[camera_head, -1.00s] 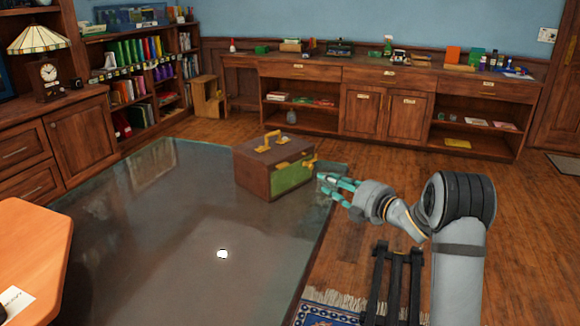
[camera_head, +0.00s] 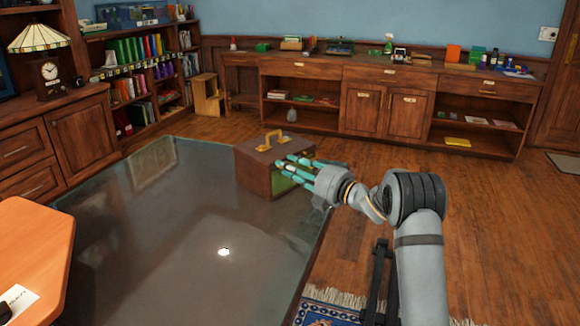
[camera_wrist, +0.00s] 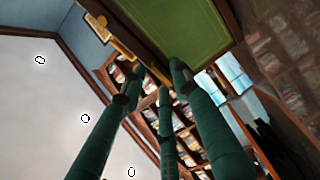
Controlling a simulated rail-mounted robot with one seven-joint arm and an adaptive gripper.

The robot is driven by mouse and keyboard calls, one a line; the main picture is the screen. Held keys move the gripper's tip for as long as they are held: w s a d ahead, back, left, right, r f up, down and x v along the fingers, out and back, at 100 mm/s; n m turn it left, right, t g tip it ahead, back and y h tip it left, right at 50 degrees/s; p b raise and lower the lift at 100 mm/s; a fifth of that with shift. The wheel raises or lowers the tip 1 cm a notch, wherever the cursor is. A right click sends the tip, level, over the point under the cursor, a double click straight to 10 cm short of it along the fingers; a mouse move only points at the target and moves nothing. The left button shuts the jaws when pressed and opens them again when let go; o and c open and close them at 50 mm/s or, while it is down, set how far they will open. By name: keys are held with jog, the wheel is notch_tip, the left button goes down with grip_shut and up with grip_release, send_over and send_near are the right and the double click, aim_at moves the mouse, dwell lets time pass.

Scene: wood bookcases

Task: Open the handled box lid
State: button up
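The handled box (camera_head: 262,172) is brown with a green front panel and a gold handle (camera_head: 270,141) on top. It sits on the glass table near its far right corner, and its lid looks shut. Contact with the box cannot be told.
The dark glass table (camera_head: 180,240) is otherwise bare. An orange desktop (camera_head: 35,245) is at the left edge. Bookcases (camera_head: 130,85) stand at the back left, and a long wooden cabinet (camera_head: 385,100) lines the back wall.

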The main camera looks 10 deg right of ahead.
jog(key=shift+c, duration=0.9)
grip_shut()
